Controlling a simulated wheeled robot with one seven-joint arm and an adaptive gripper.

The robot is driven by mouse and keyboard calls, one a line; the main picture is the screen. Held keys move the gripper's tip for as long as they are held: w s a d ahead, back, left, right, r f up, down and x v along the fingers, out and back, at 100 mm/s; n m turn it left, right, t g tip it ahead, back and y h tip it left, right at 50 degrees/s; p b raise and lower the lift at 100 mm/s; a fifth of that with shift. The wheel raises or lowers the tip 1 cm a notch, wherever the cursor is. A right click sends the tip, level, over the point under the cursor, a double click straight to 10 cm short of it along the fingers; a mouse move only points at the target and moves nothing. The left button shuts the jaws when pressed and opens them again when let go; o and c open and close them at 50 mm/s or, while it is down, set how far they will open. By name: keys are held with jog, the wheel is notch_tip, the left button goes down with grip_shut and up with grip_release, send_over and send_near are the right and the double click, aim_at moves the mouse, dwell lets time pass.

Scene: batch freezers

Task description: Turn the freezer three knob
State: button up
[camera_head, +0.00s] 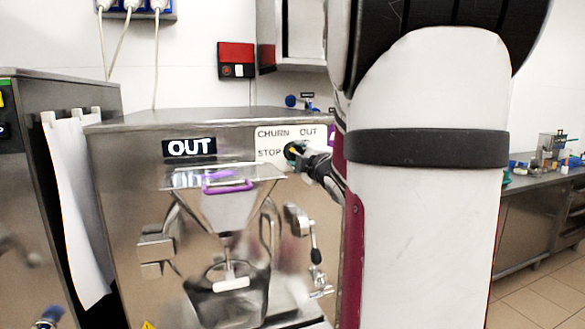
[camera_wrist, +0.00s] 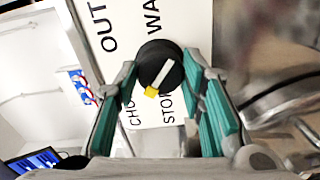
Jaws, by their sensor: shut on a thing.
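The freezer's black round knob (camera_wrist: 160,62) sits on a white label plate (camera_wrist: 96,20) in the wrist view. Its white pointer has a yellow tip at the lower left, lying between the partly hidden lower-left word and STOP. OUT is at the upper left and a cut-off WA at the upper right. My gripper (camera_wrist: 164,76) has its teal-padded fingers on either side of the knob, shut on it. In the head view my gripper (camera_head: 300,152) is at the plate (camera_head: 271,138), beside CHURN, OUT and STOP; it hides most of the knob.
The steel freezer (camera_head: 130,170) shows OUT on its display (camera_head: 189,147). Another machine (camera_head: 15,180) stands at the left. A side counter (camera_head: 545,185) is at the right.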

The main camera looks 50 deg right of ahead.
jog(key=n+b, duration=0.7)
jog(key=b, duration=0.1)
jog(key=shift+n+b, duration=0.35)
jog(key=shift+n, duration=0.15)
jog(key=o, duration=1.2)
jog(key=shift+c, duration=0.2)
jog(key=v, duration=1.2)
jog(key=shift+s, duration=0.15)
